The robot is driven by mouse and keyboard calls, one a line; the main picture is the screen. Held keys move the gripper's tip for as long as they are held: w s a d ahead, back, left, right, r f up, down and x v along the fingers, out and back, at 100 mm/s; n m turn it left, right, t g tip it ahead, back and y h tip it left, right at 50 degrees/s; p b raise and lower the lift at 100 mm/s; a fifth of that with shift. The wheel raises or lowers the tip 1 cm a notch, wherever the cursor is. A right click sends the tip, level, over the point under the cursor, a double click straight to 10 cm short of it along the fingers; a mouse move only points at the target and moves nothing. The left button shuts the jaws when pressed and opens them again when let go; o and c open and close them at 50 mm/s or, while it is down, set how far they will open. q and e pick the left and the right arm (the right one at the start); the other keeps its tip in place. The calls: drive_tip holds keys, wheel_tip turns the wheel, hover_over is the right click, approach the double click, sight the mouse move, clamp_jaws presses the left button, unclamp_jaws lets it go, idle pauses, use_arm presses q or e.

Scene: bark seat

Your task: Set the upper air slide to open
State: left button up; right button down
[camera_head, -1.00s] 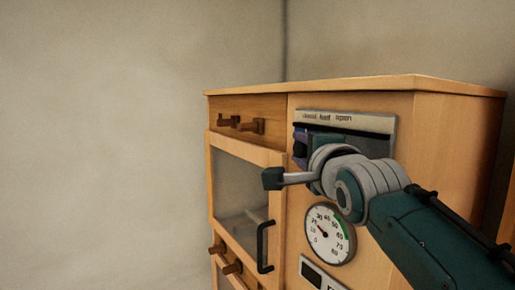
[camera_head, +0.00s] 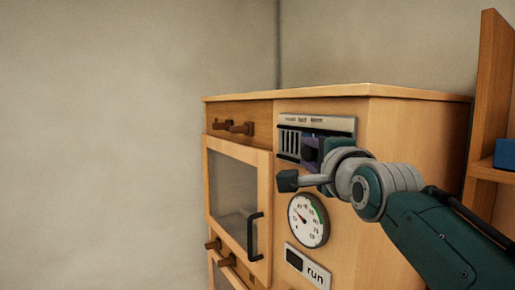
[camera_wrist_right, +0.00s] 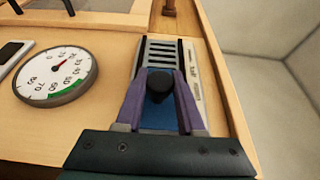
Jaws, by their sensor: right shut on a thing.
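The upper air slide has a pale label strip (camera_head: 318,124) reading closed, half and open from left to right, on the upper front of the wooden cabinet. Its dark vent slots (camera_head: 290,143) show at the left end. In the right wrist view, the blue slide plate (camera_wrist_right: 159,117) carries a black knob (camera_wrist_right: 160,88). My right gripper (camera_wrist_right: 160,92) is shut on this knob, with a purple finger on each side. In the head view my right gripper (camera_head: 313,152) covers the knob, near the middle of the strip. My left gripper is not in view.
A round gauge (camera_head: 308,221) and a run display (camera_head: 307,267) sit below the slide. A glazed door (camera_head: 233,190) with a black handle (camera_head: 254,237) is to the left, under wooden pegs (camera_head: 234,127). A wooden shelf (camera_head: 483,120) with a blue item (camera_head: 505,153) stands at right.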

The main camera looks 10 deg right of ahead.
drive_tip(key=shift+s+d, duration=0.1)
drive_tip(key=c, duration=0.5)
unclamp_jaws()
drive_tip(key=shift+s, duration=0.1)
drive_tip(key=shift+s+a+b, duration=0.15)
drive_tip(key=shift+s+b, duration=0.85)
drive_tip(key=shift+s, duration=1.45)
drive_tip(key=shift+s+a+b, duration=0.1)
drive_tip(key=shift+s+b, duration=0.85)
drive_tip(key=shift+s, duration=1.45)
drive_tip(key=s+f+n+g+p, duration=0.3)
drive_tip(key=s+f+n+g, duration=0.1)
drive_tip(key=s, duration=0.6)
drive_tip(key=s+a+f+n+g+p, duration=0.1)
drive_tip(key=s+f+n+g+p, duration=0.1)
drive_tip(key=s+f+n+g, duration=0.3)
drive_tip(key=s+f+n+g+p, duration=0.3)
drive_tip(key=s+f+n+g, duration=0.2)
drive_tip(key=s+n, duration=0.6)
drive_tip(key=shift+s+a+f+y+p, duration=0.15)
drive_tip(key=shift+s+f, duration=0.15)
drive_tip(key=shift+s, duration=0.45)
drive_tip(key=shift+s+f+y+p, duration=0.1)
drive_tip(key=shift+s+f, duration=0.2)
drive_tip(key=shift+s, duration=0.45)
drive_tip(key=shift+s+a+f+y+p, duration=0.15)
drive_tip(key=shift+s+f, duration=0.15)
drive_tip(key=shift+s, duration=0.45)
